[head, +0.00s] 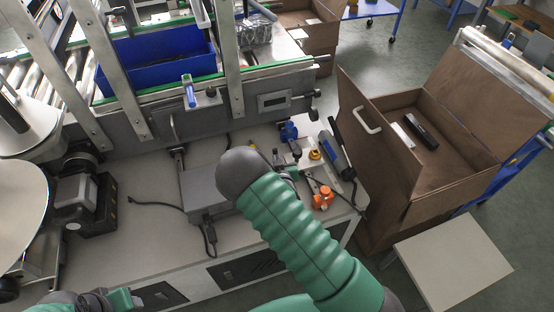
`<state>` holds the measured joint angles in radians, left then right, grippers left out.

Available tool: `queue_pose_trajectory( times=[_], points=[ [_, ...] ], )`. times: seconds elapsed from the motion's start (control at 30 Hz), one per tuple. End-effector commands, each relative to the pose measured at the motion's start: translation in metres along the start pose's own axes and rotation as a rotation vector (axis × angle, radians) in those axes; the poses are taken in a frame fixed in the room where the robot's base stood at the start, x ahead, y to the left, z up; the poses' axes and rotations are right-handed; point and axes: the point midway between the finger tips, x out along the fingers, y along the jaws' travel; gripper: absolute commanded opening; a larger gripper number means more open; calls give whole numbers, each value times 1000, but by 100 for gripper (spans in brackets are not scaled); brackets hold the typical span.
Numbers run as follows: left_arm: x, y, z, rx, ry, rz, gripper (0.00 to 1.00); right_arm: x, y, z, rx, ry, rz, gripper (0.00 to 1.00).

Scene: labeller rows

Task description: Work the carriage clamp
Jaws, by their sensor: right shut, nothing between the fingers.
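A lever with a blue handle (189,92) stands upright on the front side of the machine's conveyor frame, below the green rail. A smaller blue part on a metal fitting (289,132) stands on the bench to the right. I cannot tell for certain which of these is the carriage clamp. My right arm reaches up from the bottom, and its dark rounded joint hides part of the bench. My right gripper (287,168) is mostly hidden beyond the arm, near the small blue fitting; it is shut and empty. I cannot tell whether it touches anything. My left gripper is out of view.
A blue bin (158,60) sits on the conveyor. A grey box (205,192) with cables stands on the bench beside my arm. Orange (323,197) and yellow (314,154) parts lie on the right. A brown open crate (455,165) stands beyond the bench's right edge.

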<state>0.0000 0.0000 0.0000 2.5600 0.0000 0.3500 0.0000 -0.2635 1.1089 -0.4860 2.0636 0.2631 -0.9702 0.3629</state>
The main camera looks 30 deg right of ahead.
Motion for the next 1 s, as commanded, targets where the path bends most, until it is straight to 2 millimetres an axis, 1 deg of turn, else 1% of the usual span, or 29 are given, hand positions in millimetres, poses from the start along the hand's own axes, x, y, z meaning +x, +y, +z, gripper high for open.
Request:
queue_pose_trajectory(
  times=[0.03,0.3,0.4,0.57,0.8,1.0],
  points=[
    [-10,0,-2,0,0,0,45,-1,0,-8,-2,-19,-1,0],
    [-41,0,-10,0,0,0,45,10,-1,-17,-39,-212,0,0],
    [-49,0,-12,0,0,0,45,17,-3,-18,-56,-300,0,0],
    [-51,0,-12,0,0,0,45,27,-5,-16,-84,-426,-1,0],
    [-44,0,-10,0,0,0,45,38,-8,-13,-83,-421,-1,0],
    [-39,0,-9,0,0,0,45,43,-9,-12,-84,-422,-1,0]
  ],
)
